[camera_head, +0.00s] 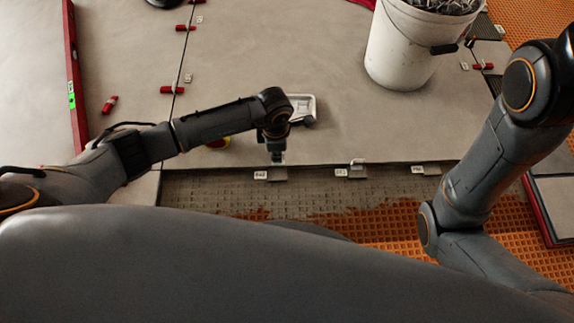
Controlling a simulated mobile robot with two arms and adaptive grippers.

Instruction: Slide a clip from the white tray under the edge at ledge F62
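The white tray (303,98) lies on the large grey tile (340,130), partly hidden behind my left wrist; its contents are hard to make out. My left gripper (277,158) points down at the tile's front edge, just right of a small white label (260,175). A grey clip-like piece (278,174) shows right below the fingertips. I cannot tell whether the fingers hold it. Another light clip (357,165) stands at the edge beside the middle label (341,173). A third label (417,170) is farther right. The label text is too small to read surely. My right gripper is out of view.
A white bucket (400,45) stands on the tile at the back right. Red clips (172,90) line the seam at left, near a red level (73,80). Grey mortar (210,190) and orange matting (390,225) lie in front of the edge.

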